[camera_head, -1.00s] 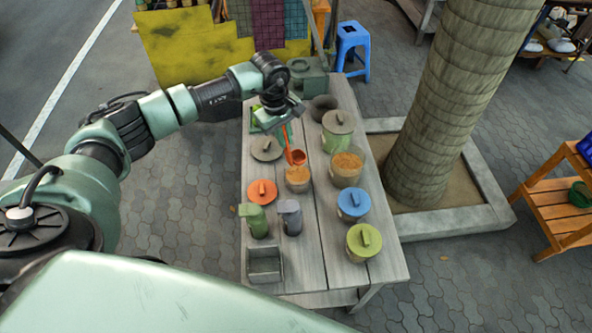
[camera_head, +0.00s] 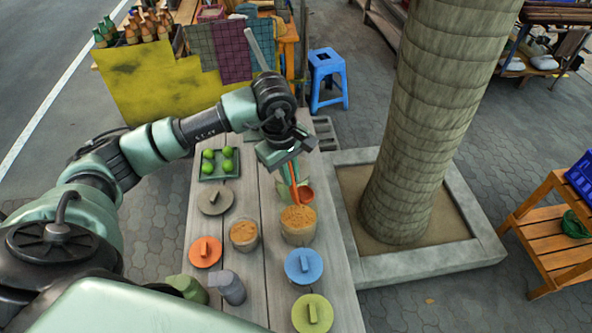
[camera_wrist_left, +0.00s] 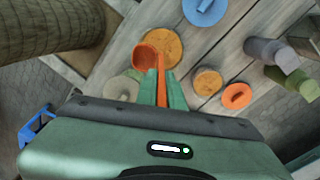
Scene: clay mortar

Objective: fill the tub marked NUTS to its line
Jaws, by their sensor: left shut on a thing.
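My left gripper (camera_head: 287,170) is shut on the handle of an orange-red scoop (camera_head: 305,195). The scoop hangs at the far edge of the larger clear tub (camera_head: 298,232), which holds brown grainy stuff. In the left wrist view the scoop's bowl (camera_wrist_left: 147,60) overlaps the edge of that tub (camera_wrist_left: 170,45); I cannot tell whether they touch. No load is clear in the bowl. A smaller clear tub (camera_head: 244,236) with similar stuff stands to the left. No marking or fill line is readable on either tub. My right gripper is not in view.
An orange lid (camera_head: 205,252), a blue-lidded tub (camera_head: 304,266), a green-lidded tub (camera_head: 312,314) and a grey lid (camera_head: 215,200) are on the wooden table (camera_head: 262,290). A green tray (camera_head: 220,176) holds green round things. A tree trunk (camera_head: 425,130) rises right of the table.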

